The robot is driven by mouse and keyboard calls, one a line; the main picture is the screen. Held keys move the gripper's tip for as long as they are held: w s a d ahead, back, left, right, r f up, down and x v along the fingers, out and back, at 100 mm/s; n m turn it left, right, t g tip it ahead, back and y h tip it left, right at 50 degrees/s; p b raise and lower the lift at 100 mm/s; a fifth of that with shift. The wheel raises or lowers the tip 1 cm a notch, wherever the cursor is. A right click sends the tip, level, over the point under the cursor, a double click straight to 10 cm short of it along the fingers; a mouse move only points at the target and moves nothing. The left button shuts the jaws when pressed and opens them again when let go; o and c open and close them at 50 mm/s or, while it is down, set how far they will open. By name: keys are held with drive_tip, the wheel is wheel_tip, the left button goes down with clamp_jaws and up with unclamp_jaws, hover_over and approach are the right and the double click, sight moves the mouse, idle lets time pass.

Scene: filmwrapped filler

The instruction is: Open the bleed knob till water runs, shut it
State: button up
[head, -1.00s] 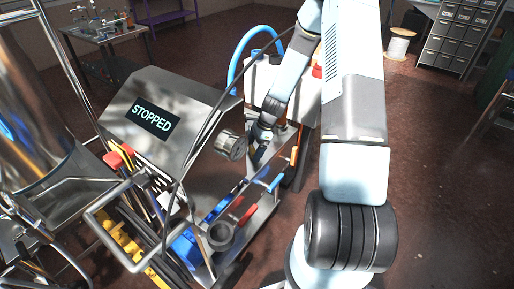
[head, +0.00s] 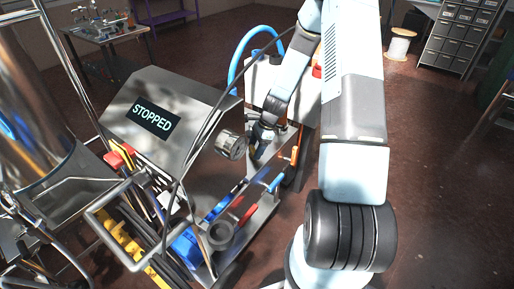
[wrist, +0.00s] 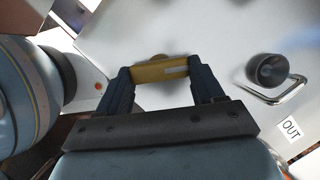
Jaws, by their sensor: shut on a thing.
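In the wrist view a flat brass-yellow knob (wrist: 152,72) with a white mark toward its right end lies between the dark fingers of my gripper (wrist: 160,74). The fingers are closed on its two ends, and the knob lies almost level in the picture, in front of a pale panel (wrist: 220,30). In the head view my gripper (head: 259,143) is low at the machine, beside a round steel fitting (head: 232,145), and the knob cannot be made out there. I see no running water in either view.
The head view shows a display (head: 153,119) reading "STOPPED", a blue hose (head: 238,62), and colored handles low on the machine. Open floor lies right.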

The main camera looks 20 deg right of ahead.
drive_tip(key=n, duration=0.1)
drive_tip(key=n+g, duration=0.1)
drive_tip(key=n, duration=0.1)
drive_tip(key=a+n, duration=0.1)
drive_tip(key=shift+w+g, duration=0.3)
drive_tip(key=shift+w, duration=0.05)
drive_tip(key=n, duration=0.2)
drive_tip(key=n+g+h, duration=0.1)
drive_tip(key=n, duration=0.1)
drive_tip(key=shift+a+n+g, duration=0.1)
drive_tip(key=shift+n+g, duration=0.2)
drive_tip(key=shift+n, duration=0.1)
drive_tip(key=n+h, duration=0.1)
drive_tip(key=n, duration=0.4)
drive_tip(key=shift+w+a+g+h, duration=0.1)
drive_tip(key=shift+g+h, duration=0.3)
drive_tip(key=shift+n+h, duration=0.4)
drive_tip(key=shift+n, duration=0.7)
drive_tip(key=shift+g, duration=0.3)
drive_tip(key=o, duration=1)
drive_tip(key=shift+o, duration=0.2)
drive_tip(key=shift+d, duration=0.2)
